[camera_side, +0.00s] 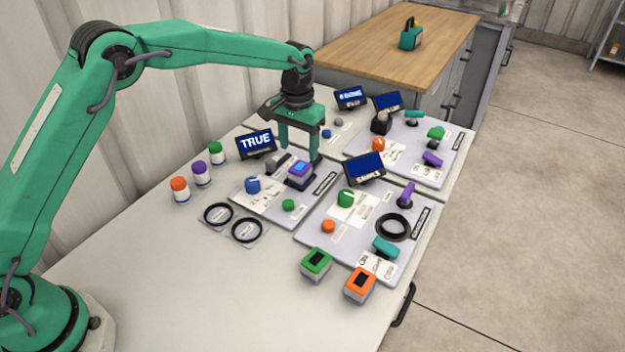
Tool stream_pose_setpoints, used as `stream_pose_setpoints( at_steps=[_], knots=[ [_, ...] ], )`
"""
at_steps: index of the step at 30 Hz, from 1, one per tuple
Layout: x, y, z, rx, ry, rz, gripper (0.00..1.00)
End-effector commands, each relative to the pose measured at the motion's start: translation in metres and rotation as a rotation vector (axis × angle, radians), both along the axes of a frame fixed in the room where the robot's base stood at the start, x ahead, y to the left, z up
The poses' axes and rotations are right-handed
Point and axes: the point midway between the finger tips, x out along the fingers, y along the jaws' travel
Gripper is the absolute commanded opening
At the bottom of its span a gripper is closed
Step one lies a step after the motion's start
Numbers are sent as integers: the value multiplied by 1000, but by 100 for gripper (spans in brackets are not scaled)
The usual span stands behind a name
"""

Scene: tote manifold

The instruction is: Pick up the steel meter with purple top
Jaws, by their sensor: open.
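The steel meter with the purple top (301,176) is a small box with a blue screen. It sits on the left-hand grey panel, near that panel's back right part. My gripper (299,155) points down with its two fingers apart, above and around the back of the meter in the picture. I see nothing between the fingers. I cannot tell whether either finger touches the meter.
A green-topped meter (316,263) and an orange-topped meter (360,285) stand at the front. Small screens, knobs and a black ring (393,227) crowd the panels. Three capped cylinders stand at left, one a purple-capped cylinder (202,174). The table's front left (200,290) is clear.

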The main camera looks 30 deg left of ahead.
Motion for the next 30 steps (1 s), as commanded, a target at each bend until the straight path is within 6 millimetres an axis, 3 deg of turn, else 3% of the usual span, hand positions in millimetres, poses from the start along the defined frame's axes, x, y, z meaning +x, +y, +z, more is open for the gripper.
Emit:
stream_pose_setpoints(
  at_steps=[9, 20, 30],
  knots=[
    [0, 0, -23, 0, 2, 0, 62],
    [-1, 0, -33, 0, 2, 0, 62],
    [-1, 1, -69, 0, 2, 0, 62]
  ],
)
